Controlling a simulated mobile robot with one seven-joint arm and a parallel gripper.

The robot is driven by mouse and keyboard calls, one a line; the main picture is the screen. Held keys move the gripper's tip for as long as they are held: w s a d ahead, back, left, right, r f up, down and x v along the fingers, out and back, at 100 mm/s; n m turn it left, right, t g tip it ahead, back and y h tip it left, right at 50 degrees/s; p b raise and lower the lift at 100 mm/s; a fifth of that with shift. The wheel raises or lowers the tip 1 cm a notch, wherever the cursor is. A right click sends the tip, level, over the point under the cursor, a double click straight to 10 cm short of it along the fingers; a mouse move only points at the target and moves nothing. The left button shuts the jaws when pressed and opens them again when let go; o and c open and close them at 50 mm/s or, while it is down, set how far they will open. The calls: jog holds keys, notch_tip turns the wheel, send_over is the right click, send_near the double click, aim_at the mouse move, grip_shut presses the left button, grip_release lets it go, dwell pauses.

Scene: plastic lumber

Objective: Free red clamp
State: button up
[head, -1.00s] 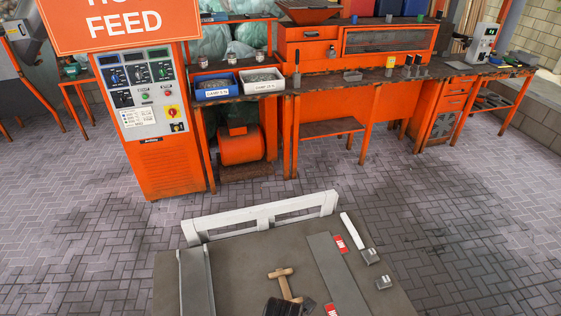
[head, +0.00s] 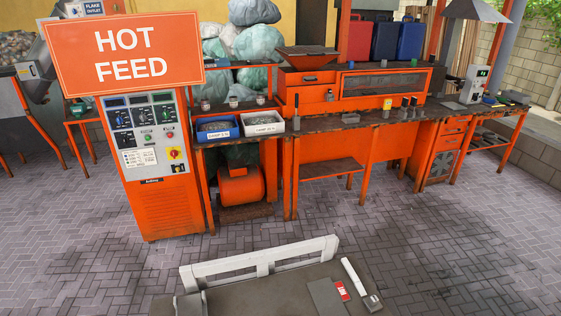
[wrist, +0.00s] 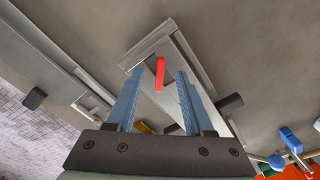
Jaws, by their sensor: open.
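In the wrist view a narrow red piece (wrist: 160,74), perhaps part of the red clamp, stands over a flat pale grey board (wrist: 190,62). My gripper (wrist: 160,88) has its two blue fingers apart, and the red piece appears between their tips. I cannot tell whether they touch it. In the head view a red and white piece (head: 343,291) lies at the edge of a grey plate (head: 324,295) on the workbench (head: 240,300). I cannot tell whether it is the same piece. My gripper is not visible in the head view.
A blue clamp-like tool (wrist: 290,139) is at the lower right of the wrist view, with dark blocks (wrist: 230,103) near the board. A white rail (head: 262,262) edges the bench in the head view. Beyond are open paving, an orange control cabinet (head: 165,195) and an orange machine bench (head: 345,165).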

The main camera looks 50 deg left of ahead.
notch_tip(320, 180, up, 7)
jog(key=p, duration=0.7)
jog(key=shift+r, duration=0.1)
dwell(0.4)
